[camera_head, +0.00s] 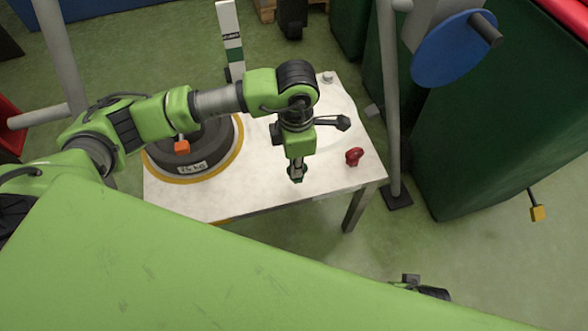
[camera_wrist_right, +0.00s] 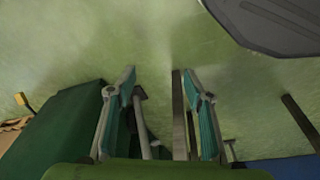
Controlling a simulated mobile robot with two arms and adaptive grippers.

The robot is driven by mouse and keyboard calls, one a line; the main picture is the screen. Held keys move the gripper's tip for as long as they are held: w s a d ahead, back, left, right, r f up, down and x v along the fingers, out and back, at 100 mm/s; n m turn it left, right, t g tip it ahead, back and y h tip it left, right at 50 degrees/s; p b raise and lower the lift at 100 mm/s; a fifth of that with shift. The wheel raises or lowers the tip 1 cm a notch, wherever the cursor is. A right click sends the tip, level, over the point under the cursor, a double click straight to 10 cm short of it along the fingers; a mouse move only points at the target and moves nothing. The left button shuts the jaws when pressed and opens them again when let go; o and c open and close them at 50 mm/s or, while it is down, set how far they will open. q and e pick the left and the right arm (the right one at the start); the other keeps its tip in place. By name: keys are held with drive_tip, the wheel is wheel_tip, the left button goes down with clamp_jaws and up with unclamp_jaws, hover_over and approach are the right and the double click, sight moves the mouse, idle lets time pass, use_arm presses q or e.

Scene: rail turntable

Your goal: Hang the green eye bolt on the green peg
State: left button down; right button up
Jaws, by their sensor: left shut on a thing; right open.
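My left gripper (camera_head: 297,166) points down over the front right part of the white table. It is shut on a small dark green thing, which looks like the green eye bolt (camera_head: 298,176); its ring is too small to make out. I cannot tell whether it touches the table top. I cannot make out a green peg in either view. My right gripper (camera_wrist_right: 166,85) is open and empty in the right wrist view, with green floor beyond its fingers.
The white table (camera_head: 190,202) bears a red eye bolt-like piece (camera_head: 354,156), a small grey piece (camera_head: 328,77) and a dark round weight (camera_head: 190,166) at left. A grey post (camera_head: 391,120) and a large green cabinet (camera_head: 490,130) stand to the right.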

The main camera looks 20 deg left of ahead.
use_arm(q)
drive_tip(key=shift+w+a+f, duration=0.2)
drive_tip(key=shift+w+f, duration=0.1)
drive_tip(key=shift+f, duration=0.15)
drive_tip(key=shift+w+a+f, duration=0.15)
drive_tip(key=shift+w+f, duration=0.1)
drive_tip(key=shift+f, duration=0.15)
wheel_tip(320, 180, down, 3)
drive_tip(key=shift+w+a+b, duration=0.1)
drive_tip(key=shift+w+b, duration=0.05)
drive_tip(key=shift+b, duration=0.15)
use_arm(e)
drive_tip(key=shift+w+r, duration=0.2)
drive_tip(key=shift+r, duration=1.05)
drive_tip(key=shift+r, duration=0.1)
use_arm(q)
drive_tip(key=shift+f, duration=0.15)
use_arm(e)
drive_tip(key=shift+r, duration=0.3)
use_arm(q)
drive_tip(key=c, duration=2.2)
unclamp_jaws()
drive_tip(key=shift+o, duration=0.2)
use_arm(e)
drive_tip(key=shift+w+r, duration=0.1)
drive_tip(key=shift+r, duration=0.25)
